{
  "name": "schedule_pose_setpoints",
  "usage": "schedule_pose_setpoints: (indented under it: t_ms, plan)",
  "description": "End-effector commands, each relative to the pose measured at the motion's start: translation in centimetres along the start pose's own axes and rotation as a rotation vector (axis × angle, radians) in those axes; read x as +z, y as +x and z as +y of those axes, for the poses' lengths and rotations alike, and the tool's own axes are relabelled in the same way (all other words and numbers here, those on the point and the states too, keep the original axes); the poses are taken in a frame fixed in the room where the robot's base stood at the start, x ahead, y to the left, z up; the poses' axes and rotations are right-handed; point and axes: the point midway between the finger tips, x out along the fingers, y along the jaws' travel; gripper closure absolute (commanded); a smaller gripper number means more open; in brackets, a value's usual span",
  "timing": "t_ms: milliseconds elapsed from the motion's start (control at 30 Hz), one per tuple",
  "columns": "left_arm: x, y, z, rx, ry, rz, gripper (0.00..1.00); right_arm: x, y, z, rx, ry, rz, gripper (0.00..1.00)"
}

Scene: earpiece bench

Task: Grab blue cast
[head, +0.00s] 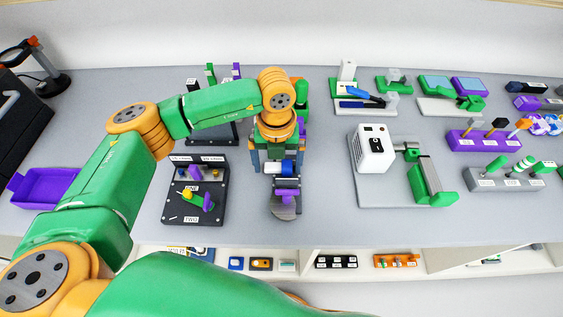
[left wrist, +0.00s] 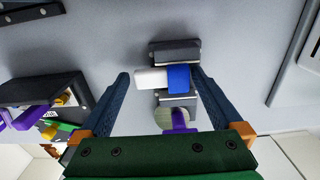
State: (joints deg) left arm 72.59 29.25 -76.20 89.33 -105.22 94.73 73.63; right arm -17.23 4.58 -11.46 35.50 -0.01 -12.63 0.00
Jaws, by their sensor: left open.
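A blue piece (left wrist: 179,77), which looks like the blue cast, joins a white piece (left wrist: 149,78) end to end. They lie across a dark grey holder (left wrist: 174,50) in the left wrist view. In the head view the blue piece (head: 286,168) shows just below my left gripper (head: 274,165). In the left wrist view the open fingers of my left gripper (left wrist: 160,76) stand on both sides of the white and blue pieces. The right finger is close to the blue end; I cannot tell if it touches. The gripper hides part of the holder in the head view. My right gripper is not in view.
A purple part (head: 286,194) on a round grey base stands in front of the holder. A black fixture (head: 180,212) is to the left, with a purple tray (head: 45,186) beyond. A white device (head: 374,150) is to the right. Bare bench lies between.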

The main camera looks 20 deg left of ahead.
Motion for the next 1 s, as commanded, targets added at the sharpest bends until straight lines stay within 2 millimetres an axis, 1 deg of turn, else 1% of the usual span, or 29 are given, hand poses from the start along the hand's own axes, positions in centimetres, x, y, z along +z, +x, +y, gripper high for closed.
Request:
schedule_pose_setpoints:
  t_ms: [133,167,200,267,300,367,400,433,667,767,867,967,1000]
  plan:
    - [0.0,0.1,0.0,0.000,0.000,-0.001,0.00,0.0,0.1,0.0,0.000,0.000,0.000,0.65]
    - [0.0,0.1,0.0,0.000,0.000,-0.001,0.03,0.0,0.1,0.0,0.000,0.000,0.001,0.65]
    - [0.0,0.1,0.0,0.000,0.000,-0.001,0.14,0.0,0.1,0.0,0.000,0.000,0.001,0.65]
    - [0.0,0.1,0.0,0.000,0.000,-0.001,0.30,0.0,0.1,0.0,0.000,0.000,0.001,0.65]
    - [0.0,0.1,0.0,0.000,0.000,-0.001,0.41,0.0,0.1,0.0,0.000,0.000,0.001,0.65]
    - [0.0,0.1,0.0,0.000,0.000,-0.001,0.57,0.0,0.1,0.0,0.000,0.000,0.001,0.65]
    - [0.0,0.1,0.0,0.000,0.000,-0.001,0.68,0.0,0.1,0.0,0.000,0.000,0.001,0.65]
    - [0.0,0.1,0.0,0.000,0.000,-0.001,0.75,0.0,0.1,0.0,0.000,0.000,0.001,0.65]
    - [0.0,-0.1,0.0,-0.001,0.000,-0.001,0.75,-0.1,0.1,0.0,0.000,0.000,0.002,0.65]
    - [0.1,-0.8,-0.1,-0.002,-0.001,-0.003,0.75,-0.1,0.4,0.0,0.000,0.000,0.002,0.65]
    - [0.1,-2.5,-0.1,-0.003,-0.001,-0.006,0.75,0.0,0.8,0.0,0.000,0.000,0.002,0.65]
    - [-1.5,-4.6,-0.5,-0.004,0.007,-0.007,0.75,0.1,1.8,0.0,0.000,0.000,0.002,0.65]
    - [-2.4,-5.7,-0.8,-0.005,0.007,-0.007,0.75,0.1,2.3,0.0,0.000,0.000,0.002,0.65]
